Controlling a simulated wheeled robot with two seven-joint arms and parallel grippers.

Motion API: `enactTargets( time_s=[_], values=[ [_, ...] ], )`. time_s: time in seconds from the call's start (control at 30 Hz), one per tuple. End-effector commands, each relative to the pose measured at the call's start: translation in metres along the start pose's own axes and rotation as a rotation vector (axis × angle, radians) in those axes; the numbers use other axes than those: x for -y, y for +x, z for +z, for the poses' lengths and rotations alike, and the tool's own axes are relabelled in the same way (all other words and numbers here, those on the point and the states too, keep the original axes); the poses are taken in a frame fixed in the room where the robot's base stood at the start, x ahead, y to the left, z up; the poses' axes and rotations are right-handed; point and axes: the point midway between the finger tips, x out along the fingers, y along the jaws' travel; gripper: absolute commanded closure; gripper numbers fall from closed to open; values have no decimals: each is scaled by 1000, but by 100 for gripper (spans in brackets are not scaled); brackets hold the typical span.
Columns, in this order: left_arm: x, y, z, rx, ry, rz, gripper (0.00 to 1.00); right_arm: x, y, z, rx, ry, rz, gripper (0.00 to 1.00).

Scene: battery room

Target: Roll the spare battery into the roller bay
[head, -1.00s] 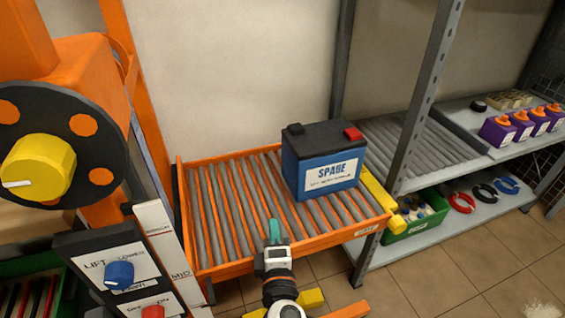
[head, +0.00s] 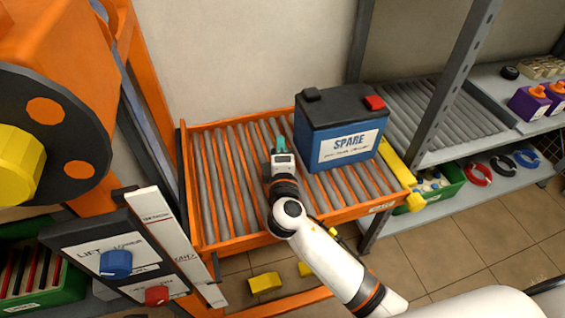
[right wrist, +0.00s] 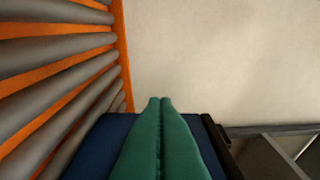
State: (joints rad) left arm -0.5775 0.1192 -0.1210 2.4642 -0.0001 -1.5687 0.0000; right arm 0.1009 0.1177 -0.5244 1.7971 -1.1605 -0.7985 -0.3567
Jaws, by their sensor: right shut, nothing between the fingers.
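The spare battery (head: 345,140) is a blue box with a dark lid, a red terminal cap and a white SPARE label. It stands upright on the orange-framed roller table (head: 222,248), at its right end. The roller bay (head: 436,108) is the grey roller shelf in the rack to the right. My right gripper (head: 277,132), with green fingers, is over the rollers just left of the battery. Its fingers (right wrist: 159,135) are shut and empty in the right wrist view, with the blue battery side (right wrist: 90,145) behind them. I cannot tell if they touch it. My left gripper is not in view.
A yellow bar (head: 398,172) runs along the table's right end, between battery and rack. A grey rack post (head: 455,80) stands at the bay's front. A lift control panel (head: 115,250) is at lower left.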

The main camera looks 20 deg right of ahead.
Motion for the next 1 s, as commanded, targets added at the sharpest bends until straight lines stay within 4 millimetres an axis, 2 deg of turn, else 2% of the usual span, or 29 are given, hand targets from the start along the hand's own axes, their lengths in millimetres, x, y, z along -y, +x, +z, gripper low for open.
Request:
enactTargets(
  time_s=[0.03,0.13,0.3,0.77,0.87,1.0],
  values=[
    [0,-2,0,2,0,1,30,0,10,0,-2,0,-2,100],
    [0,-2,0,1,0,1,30,0,11,-20,-1,-3,0,100],
    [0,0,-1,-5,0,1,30,0,14,-35,2,0,0,100],
    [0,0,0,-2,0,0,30,0,16,-41,1,1,1,100],
    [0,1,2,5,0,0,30,0,19,-52,-2,-1,2,100],
    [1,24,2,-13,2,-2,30,1,28,-91,-11,-6,2,100]
  ],
)
